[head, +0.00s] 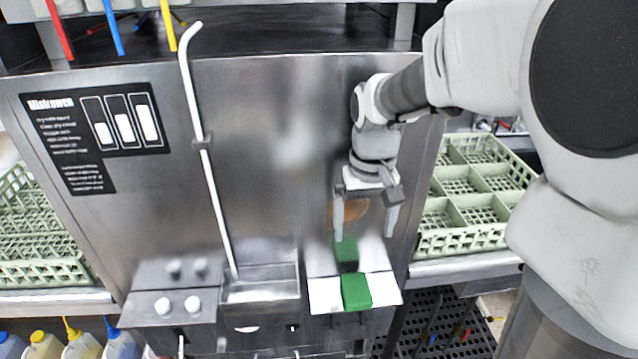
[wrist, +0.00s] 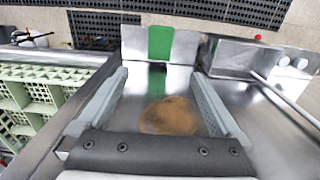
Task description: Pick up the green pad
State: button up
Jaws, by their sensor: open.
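The green pad (head: 356,291) lies on a small white ledge (head: 324,296) at the foot of the steel panel. It also shows in the wrist view (wrist: 160,43), at the top, beyond my fingertips. A darker green shape above it in the head view looks like its reflection in the steel. My gripper (head: 364,226) is open and empty, fingers pointing down, above and apart from the pad. In the wrist view the open fingers (wrist: 159,76) stand on either side of the pad's line.
The steel panel (head: 270,150) stands close behind my gripper; a brown round patch (head: 348,211) shows there. A white pipe (head: 212,170) and a steel trough (head: 260,290) are left of the ledge. Green racks stand at the right (head: 470,190) and left (head: 40,230).

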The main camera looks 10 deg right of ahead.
send_over(356, 287)
notch_tip(356, 287, down, 12)
jog(key=shift+f, duration=2.8)
jog(key=c, duration=1.3)
